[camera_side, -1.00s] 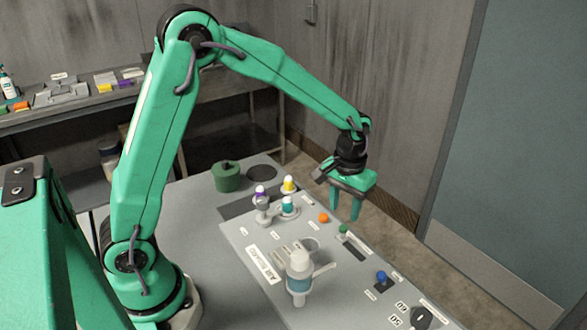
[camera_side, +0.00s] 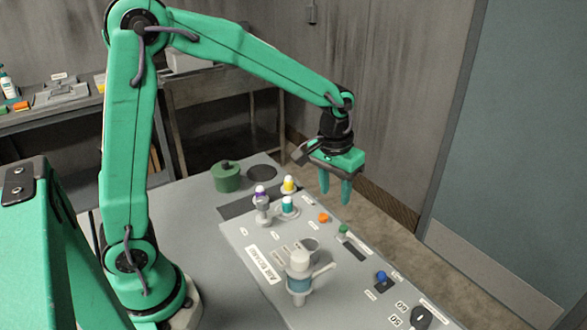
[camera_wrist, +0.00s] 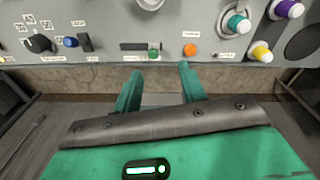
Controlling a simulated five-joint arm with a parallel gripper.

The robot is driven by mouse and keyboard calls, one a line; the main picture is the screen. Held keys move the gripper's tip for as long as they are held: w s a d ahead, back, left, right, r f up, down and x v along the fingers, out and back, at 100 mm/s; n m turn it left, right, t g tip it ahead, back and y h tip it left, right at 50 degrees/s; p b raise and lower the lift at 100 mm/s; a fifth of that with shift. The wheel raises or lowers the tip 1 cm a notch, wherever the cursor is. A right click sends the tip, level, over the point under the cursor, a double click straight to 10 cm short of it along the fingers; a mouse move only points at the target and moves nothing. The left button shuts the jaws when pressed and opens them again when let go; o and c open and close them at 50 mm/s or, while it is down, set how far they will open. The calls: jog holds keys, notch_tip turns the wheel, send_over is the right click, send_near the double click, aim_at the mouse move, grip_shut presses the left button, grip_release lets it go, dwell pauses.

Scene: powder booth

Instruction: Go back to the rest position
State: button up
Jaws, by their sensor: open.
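My gripper (camera_side: 334,187) is in the air above the far edge of the control panel (camera_side: 263,238), pointing down. Its two green fingers are apart with nothing between them. In the camera_wrist view my gripper (camera_wrist: 160,80) shows the same gap, with the floor behind it. No finger visibly touches the panel.
The panel carries a white-and-teal valve with a lever (camera_side: 299,278), purple, yellow and teal capped fittings (camera_side: 288,204), a blue switch (camera_side: 381,276) and a black knob (camera_side: 420,317). A green lidded pot (camera_side: 227,177) stands at the back. A shelf (camera_side: 60,113) runs along the left wall.

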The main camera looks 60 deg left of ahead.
jog(key=s+a+r+m+t, duration=0.1)
jog(key=s+r, duration=0.3)
jog(key=s, duration=0.5)
jog(key=s+a+r+m+t, duration=0.1)
jog(key=s+a+r+t, duration=0.1)
jog(key=s+r, duration=0.3)
jog(key=shift+s+a+r+m+t, duration=0.25)
jog(key=shift+s+t, duration=0.65)
jog(key=shift+s, duration=1.35)
jog(key=shift+f, duration=0.1)
jog(key=shift+c, duration=0.2)
